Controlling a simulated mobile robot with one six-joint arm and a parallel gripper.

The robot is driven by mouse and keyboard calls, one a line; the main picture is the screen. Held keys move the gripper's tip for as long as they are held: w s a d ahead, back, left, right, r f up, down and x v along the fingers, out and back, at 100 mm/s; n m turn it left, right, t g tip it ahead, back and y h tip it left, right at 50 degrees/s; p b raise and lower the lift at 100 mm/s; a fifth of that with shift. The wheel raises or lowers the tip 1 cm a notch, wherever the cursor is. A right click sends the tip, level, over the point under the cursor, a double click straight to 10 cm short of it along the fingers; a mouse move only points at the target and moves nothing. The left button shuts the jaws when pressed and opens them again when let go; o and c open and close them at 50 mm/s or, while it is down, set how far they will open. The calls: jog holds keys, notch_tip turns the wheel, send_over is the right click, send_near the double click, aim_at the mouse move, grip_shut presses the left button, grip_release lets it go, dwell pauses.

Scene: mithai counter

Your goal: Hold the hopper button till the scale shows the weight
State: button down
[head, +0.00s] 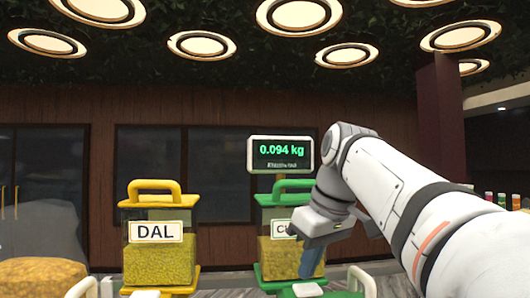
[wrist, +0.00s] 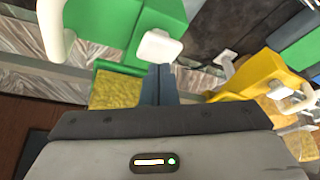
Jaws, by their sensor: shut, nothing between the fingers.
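The green hopper (head: 291,185) has a green lid and base, a clear bin of yellow grain and a label partly hidden by my arm. A pale button (head: 307,290) shows on its base; a white button (wrist: 159,47) on green shows in the wrist view. My gripper (head: 308,274) is shut and empty, fingers pointing down in front of this hopper. In the wrist view its fingertips (wrist: 156,68) are right at the button's edge; I cannot tell whether they press it. The scale display (head: 281,154) reads 0.094 kg in green digits.
A yellow hopper labelled DAL (head: 157,232) stands left of the green one. White loop handles (head: 362,281) stick up at the front, one close to my gripper in the wrist view (wrist: 54,32). A heaped sack (head: 42,272) sits at far left.

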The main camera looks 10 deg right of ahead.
jog(key=shift+f+b, duration=1)
jog(key=shift+f, duration=0.35)
jog(key=shift+r+p, duration=1.35)
jog(key=shift+r, duration=0.1)
dwell(0.6)
notch_tip(320, 180, up, 2)
jog(key=shift+r+p, duration=0.1)
jog(key=shift+p, duration=0.45)
notch_tip(320, 180, up, 4)
jog(key=shift+f, duration=0.1)
